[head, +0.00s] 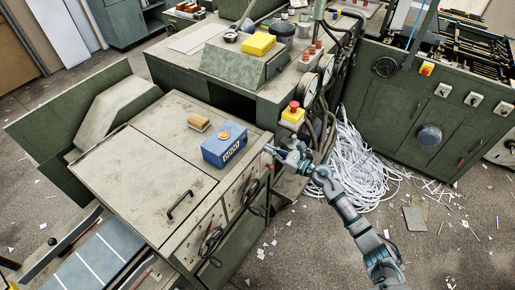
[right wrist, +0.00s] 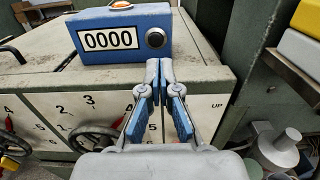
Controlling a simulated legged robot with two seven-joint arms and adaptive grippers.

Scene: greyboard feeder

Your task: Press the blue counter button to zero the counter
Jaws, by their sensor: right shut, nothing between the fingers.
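The blue counter box (head: 222,152) sits on the green-grey cabinet top near its right edge. An orange round button (head: 225,135) is on its top. In the right wrist view the counter (right wrist: 110,22) has a white display (right wrist: 108,40) reading 0000 and a black round knob (right wrist: 155,38) to the right of it. The orange button (right wrist: 120,4) is cut by the upper edge. My right gripper (head: 271,150) is shut and empty, just right of the counter. In the right wrist view its fingertips (right wrist: 160,68) appear below the black knob; I cannot tell whether they touch the box. My left gripper is out of view.
A wooden-backed brush (head: 199,123) lies left of the counter. The cabinet top (head: 150,160) is otherwise mostly clear, with a black handle (head: 180,205). A red emergency button on a yellow box (head: 292,115) and gauges stand behind my right gripper. Handwheels (right wrist: 95,138) project from the cabinet front.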

